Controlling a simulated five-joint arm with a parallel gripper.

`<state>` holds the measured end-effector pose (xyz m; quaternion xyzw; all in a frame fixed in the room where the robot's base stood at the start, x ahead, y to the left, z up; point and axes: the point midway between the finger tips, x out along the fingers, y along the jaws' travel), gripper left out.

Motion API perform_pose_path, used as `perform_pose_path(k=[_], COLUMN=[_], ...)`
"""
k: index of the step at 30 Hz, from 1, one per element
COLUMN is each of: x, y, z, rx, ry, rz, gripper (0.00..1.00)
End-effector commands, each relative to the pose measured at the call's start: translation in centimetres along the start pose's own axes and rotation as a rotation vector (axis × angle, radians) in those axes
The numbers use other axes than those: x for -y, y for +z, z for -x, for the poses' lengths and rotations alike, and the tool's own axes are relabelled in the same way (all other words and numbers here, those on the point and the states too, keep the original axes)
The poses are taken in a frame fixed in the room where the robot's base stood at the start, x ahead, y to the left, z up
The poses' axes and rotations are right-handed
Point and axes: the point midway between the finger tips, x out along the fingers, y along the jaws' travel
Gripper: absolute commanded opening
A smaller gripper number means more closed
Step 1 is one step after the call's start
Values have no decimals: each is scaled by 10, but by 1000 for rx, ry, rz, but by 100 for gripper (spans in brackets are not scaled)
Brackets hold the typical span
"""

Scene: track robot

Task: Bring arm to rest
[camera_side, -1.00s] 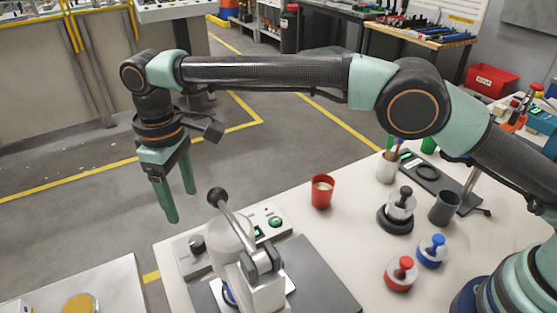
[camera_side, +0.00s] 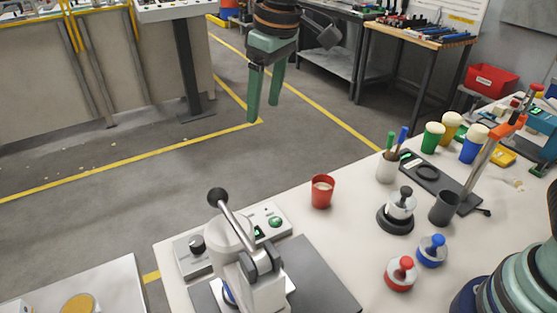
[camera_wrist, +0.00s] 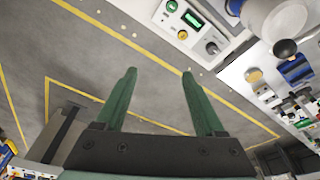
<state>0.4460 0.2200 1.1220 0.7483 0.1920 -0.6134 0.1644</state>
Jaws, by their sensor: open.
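My gripper (camera_side: 264,98) hangs with its green fingers pointing down, above and beyond the far edge of the white table, over the grey floor. Its two fingers are apart, with nothing between them. In the wrist view my gripper (camera_wrist: 160,80) also shows open and empty, with floor and yellow lines behind it. Most of my arm above the wrist is out of the side view; part of my base shows at the lower right.
The white table (camera_side: 330,225) holds a lever press (camera_side: 235,245), a red cup (camera_side: 321,191), a grey cup (camera_side: 444,208), and stamps with black, red (camera_side: 401,272) and blue (camera_side: 432,250) knobs. A second table (camera_side: 75,285) stands lower left. Floor around my gripper is clear.

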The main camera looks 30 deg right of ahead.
Motion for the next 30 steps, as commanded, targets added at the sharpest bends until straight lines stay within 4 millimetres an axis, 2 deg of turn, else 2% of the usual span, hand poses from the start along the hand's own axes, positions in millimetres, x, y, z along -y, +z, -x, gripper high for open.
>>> perform_pose_path(k=[1, 6, 13, 18, 22, 27, 30], x=[-14, -51, -86, -102, -108, -112, -113], y=[12, 56, 125, 178, 213, 240, 246], z=[12, 35, 50, 48, 40, 30, 26], rx=[-20, -79, -157, -214, -251, -281, -289], ry=[7, 32, 73, 109, 135, 157, 163], rz=[-33, -132, -266, -360, -422, -473, -485], gripper=[71, 71, 71, 71, 71, 71, 71])
